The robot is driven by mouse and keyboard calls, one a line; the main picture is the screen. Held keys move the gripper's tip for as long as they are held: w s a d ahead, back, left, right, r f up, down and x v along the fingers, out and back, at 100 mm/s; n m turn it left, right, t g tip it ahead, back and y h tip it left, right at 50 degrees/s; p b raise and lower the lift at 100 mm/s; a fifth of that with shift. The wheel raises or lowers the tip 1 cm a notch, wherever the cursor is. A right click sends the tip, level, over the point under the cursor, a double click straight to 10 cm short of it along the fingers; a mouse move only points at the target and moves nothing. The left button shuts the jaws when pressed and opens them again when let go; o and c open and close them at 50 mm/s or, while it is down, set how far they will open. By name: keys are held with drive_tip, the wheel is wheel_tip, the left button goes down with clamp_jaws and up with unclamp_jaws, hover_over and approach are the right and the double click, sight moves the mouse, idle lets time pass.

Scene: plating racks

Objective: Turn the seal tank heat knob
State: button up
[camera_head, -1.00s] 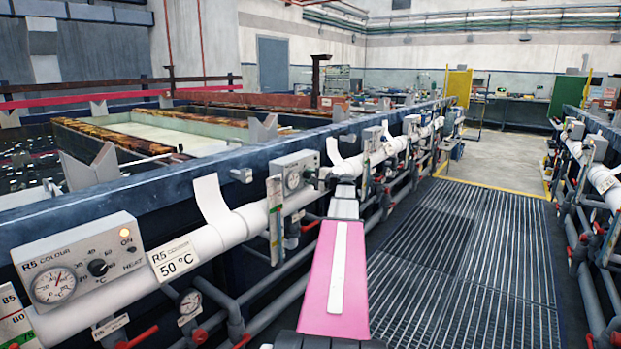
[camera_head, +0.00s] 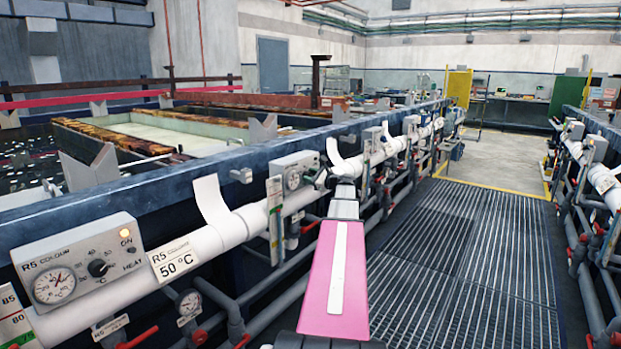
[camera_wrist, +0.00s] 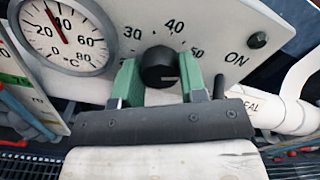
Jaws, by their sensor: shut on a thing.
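The black heat knob (camera_wrist: 160,67) is on a pale control box (camera_wrist: 125,20) in the wrist view. My gripper (camera_wrist: 160,82) has its two green fingers on either side of the knob, shut on it. A light mark on the knob's face points to the right. Scale numbers 30, 40 and 50 show around it. A round dial (camera_wrist: 62,35) in °C is at the left, its red needle near the top. In the head view my gripper (camera_head: 322,179) is small at the box (camera_head: 296,170), and the knob cannot be made out.
A dark lamp (camera_wrist: 257,40) marked ON is right of the knob. A white pipe (camera_wrist: 285,112) with a label reading "EAL" runs below. The R5 Colour box (camera_head: 80,265) stands nearer at left. The grated walkway (camera_head: 470,270) at right is clear.

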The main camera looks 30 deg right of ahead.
drive_tip(key=shift+m, duration=1.7)
drive_tip(key=o, duration=0.9)
drive_tip(key=v, duration=1.1)
drive_tip(key=shift+f, duration=0.1)
